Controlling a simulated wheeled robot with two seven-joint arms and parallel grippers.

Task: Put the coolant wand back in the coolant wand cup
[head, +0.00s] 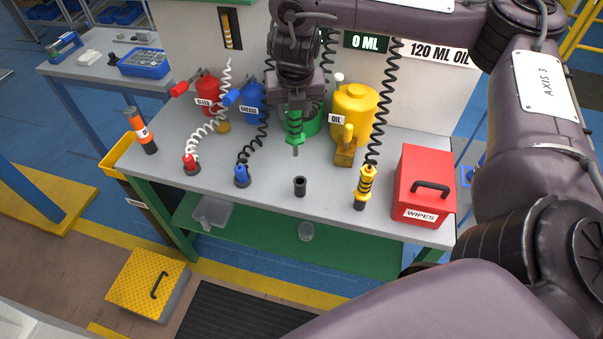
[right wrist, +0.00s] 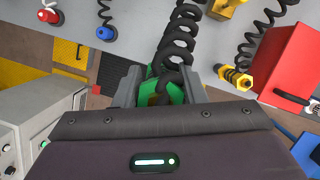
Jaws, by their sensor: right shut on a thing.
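The green coolant wand (head: 295,138) hangs tip down in my right gripper (head: 294,112), which is shut on it above the bench. In the right wrist view the green wand (right wrist: 172,94) is between the fingers, with its black coiled hose running upward. The small black cup (head: 300,187) stands empty near the front edge of the bench. The wand is above and behind this cup, apart from it. The cup does not show in the right wrist view. My left gripper is out of view.
Red (head: 191,164), blue (head: 241,176) and yellow (head: 365,187) wands stand in their own cups along the front of the bench (head: 270,200). A red wipes box (head: 425,183) is at the right. A yellow oil can (head: 354,111) stands behind. Coiled hoses hang around.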

